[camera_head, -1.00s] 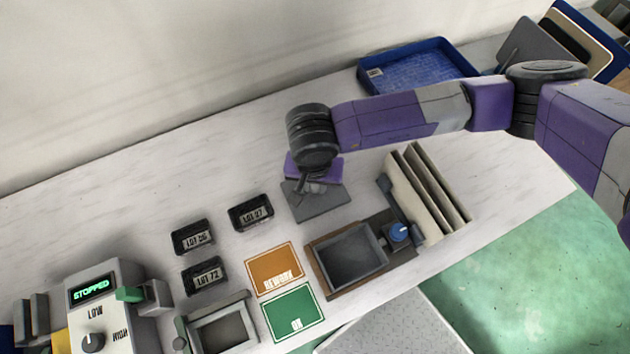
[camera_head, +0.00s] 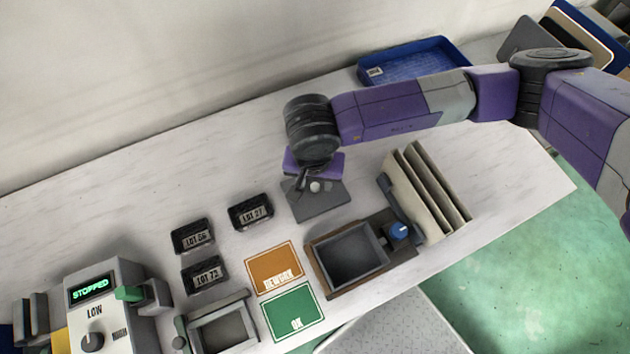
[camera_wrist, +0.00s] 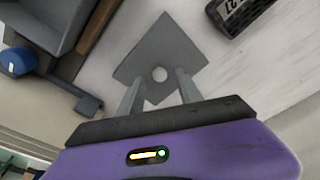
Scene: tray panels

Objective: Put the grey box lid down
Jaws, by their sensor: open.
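The grey box lid (camera_head: 322,205) is a flat square plate with a pale round knob, lying on the white table in the head view. In the wrist view the lid (camera_wrist: 160,43) shows with its knob between my fingers, clear of both. My gripper (camera_head: 302,183) is open just above the lid; its fingers also show in the wrist view (camera_wrist: 159,80). The grey box (camera_head: 350,258) stands open-topped on a brown board, right of and nearer than the lid. The exact gap between fingertips and plate cannot be told.
A blue-knobbed fixture (camera_head: 398,231) and cream upright panels (camera_head: 425,195) stand right of the lid. Black lot tags (camera_head: 250,212) lie to its left. Orange (camera_head: 275,266) and green (camera_head: 294,312) cards lie in front. A blue tray (camera_head: 415,62) is behind.

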